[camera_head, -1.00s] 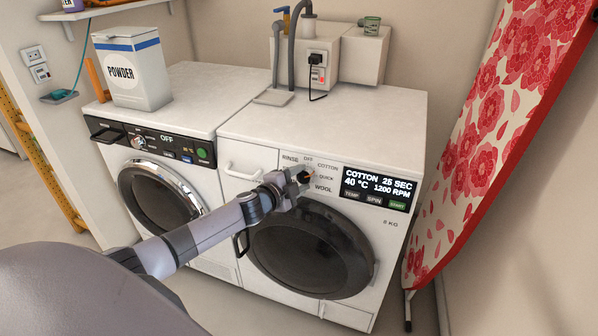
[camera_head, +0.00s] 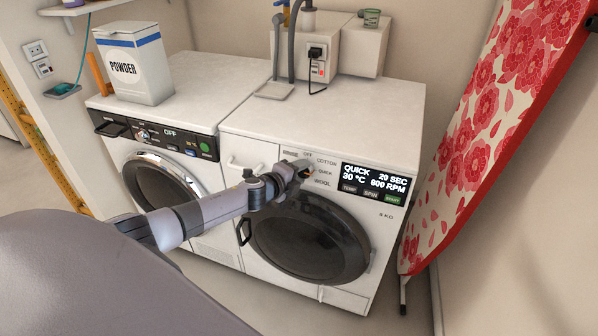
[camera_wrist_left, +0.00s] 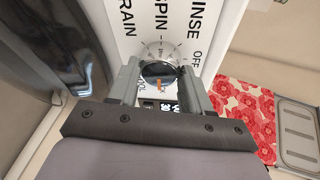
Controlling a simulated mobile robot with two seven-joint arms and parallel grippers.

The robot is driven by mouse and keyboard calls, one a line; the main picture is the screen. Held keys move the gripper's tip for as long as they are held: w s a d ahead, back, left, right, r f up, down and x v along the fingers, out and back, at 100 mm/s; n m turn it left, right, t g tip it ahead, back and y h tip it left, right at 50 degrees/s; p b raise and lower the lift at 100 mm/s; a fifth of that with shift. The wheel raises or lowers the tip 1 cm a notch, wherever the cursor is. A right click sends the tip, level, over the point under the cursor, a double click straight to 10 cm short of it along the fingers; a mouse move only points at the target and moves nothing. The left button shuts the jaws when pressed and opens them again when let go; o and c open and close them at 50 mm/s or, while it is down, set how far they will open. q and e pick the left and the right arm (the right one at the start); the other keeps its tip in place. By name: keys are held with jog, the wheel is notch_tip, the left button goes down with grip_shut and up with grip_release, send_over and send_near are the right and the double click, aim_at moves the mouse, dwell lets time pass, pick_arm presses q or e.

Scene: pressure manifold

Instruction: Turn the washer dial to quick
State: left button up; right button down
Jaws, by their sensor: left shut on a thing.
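The washer (camera_head: 270,150) is the white machine on the right, with its dark round door (camera_head: 310,245) below the panel. Its display (camera_head: 375,183) reads QUICK, 20 SEC, 30 °C, 800 RPM. The dial (camera_wrist_left: 157,70) shows in the left wrist view between my fingers, with an orange mark on it; in the head view my gripper mostly hides it. My left gripper (camera_head: 305,170) is shut on the dial at the panel, and it also shows in the left wrist view (camera_wrist_left: 160,80). My right gripper is not in view.
A second machine (camera_head: 160,145), its display reading OFF, stands on the left with a powder box (camera_head: 135,65) on top. A floral ironing board (camera_head: 480,120) leans at the right. Hoses and a plug are behind the washer.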

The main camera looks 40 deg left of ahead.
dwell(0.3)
pick_arm(q)
jog(key=o, duration=1.1)
jog(key=shift+c, duration=0.2)
jog(key=p+v, duration=0.1)
jog(key=v, duration=0.6)
jog(key=shift+p, duration=0.3)
